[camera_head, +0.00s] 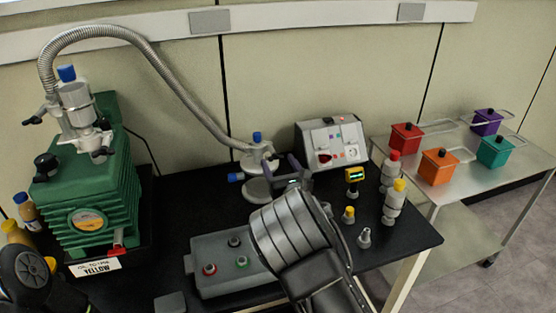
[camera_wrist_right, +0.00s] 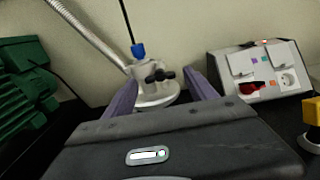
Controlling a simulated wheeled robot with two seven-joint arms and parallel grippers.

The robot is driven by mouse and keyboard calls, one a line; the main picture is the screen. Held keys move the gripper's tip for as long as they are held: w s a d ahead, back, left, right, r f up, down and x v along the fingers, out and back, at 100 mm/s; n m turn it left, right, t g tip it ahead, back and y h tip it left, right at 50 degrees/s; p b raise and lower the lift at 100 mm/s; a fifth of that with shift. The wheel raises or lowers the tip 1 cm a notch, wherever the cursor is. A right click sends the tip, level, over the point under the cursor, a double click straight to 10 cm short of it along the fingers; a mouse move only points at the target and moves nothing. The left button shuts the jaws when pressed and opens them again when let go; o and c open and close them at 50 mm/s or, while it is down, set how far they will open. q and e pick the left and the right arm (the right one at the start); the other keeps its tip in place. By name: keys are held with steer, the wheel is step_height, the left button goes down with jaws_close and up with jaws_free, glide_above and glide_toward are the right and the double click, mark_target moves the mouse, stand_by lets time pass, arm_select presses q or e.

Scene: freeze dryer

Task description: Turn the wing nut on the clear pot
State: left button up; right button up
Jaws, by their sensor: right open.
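The pot (camera_head: 259,168) stands behind the middle of the black bench, a pale grey-white vessel with a blue cap on top; whether it is clear I cannot tell. It also shows in the right wrist view (camera_wrist_right: 151,91). Its black wing nut (camera_wrist_right: 160,76) sticks out from its side, facing the wrist camera. My right gripper (camera_head: 291,173) is open and empty in front of the pot. In the right wrist view the purple fingers (camera_wrist_right: 160,92) stand either side of the wing nut, with a gap all round. My left gripper is not in view.
A ribbed hose (camera_head: 180,75) runs from the green pump (camera_head: 98,185) to the pot. A grey socket box (camera_head: 331,145) stands right of the pot. A grey button box (camera_head: 228,265) lies in front. Small capped fittings (camera_head: 394,202) stand at right. A side table (camera_head: 455,205) holds coloured pots.

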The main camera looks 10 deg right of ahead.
steer(key=shift+w, duration=0.5)
steer(key=shift+c, duration=0.2)
steer(key=c, duration=1.3)
